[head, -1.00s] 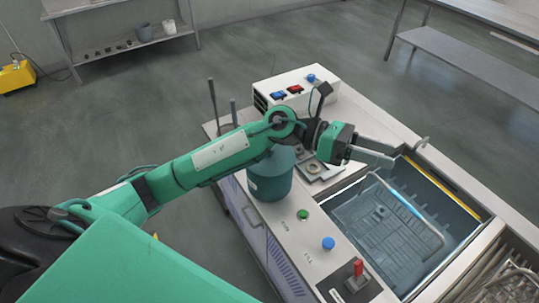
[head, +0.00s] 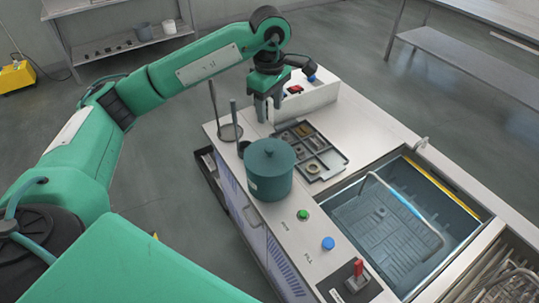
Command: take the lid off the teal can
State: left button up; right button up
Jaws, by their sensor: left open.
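The teal can (head: 269,183) stands upright on the light machine top, left of the tank. Its teal lid (head: 269,154), with a small knob on top, sits on the can. My left gripper (head: 268,115) points down with its fingers apart, behind and above the can. It is empty and does not touch the lid. My right gripper is not in view.
A dark parts tray (head: 338,160) lies right behind the can. A thin upright rod stand (head: 229,130) is at its left. A white switch box (head: 310,102) stands behind. Green (head: 303,215) and blue (head: 328,243) buttons are in front.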

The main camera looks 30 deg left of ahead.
pick_arm(q)
jog(key=p, duration=0.3)
send_over(270, 148)
notch_tip(270, 148, down, 8)
jog(key=shift+s+f, duration=0.1)
jog(key=shift+f, duration=0.05)
notch_tip(270, 148, down, 4)
jog(key=p, duration=0.3)
jog(key=shift+f, duration=0.7)
jog(key=c, duration=1.1)
jog(key=shift+o, duration=0.2)
jog(key=shift+r, duration=0.1)
jog(key=shift+r, duration=0.55)
notch_tip(270, 148, up, 19)
jog(key=b, duration=0.6)
